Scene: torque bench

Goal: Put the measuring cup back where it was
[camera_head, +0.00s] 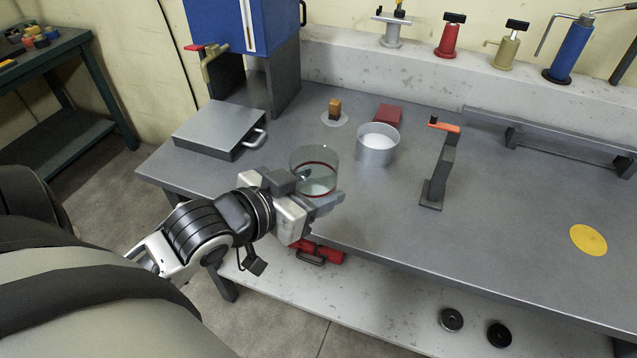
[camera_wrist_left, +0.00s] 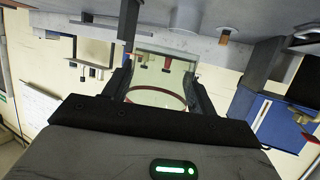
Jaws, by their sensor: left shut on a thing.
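The measuring cup (camera_head: 315,164) is clear with a red band and has a little pale content at its bottom. My left gripper (camera_head: 316,191) is shut on it near the front edge of the bench, and it looks upright. In the left wrist view the cup (camera_wrist_left: 158,97) sits between the two fingers of the left gripper (camera_wrist_left: 160,82). I cannot tell whether its base touches the bench top. My right gripper is in neither view.
A metal pot with white content (camera_head: 378,148) stands just right of the cup. Around it are a red block (camera_head: 388,114), a wooden block (camera_head: 335,107) on a pale disc, a grey lidded box (camera_head: 218,128) and an orange-handled crank stand (camera_head: 438,175). A yellow disc (camera_head: 588,240) lies on clear bench at right.

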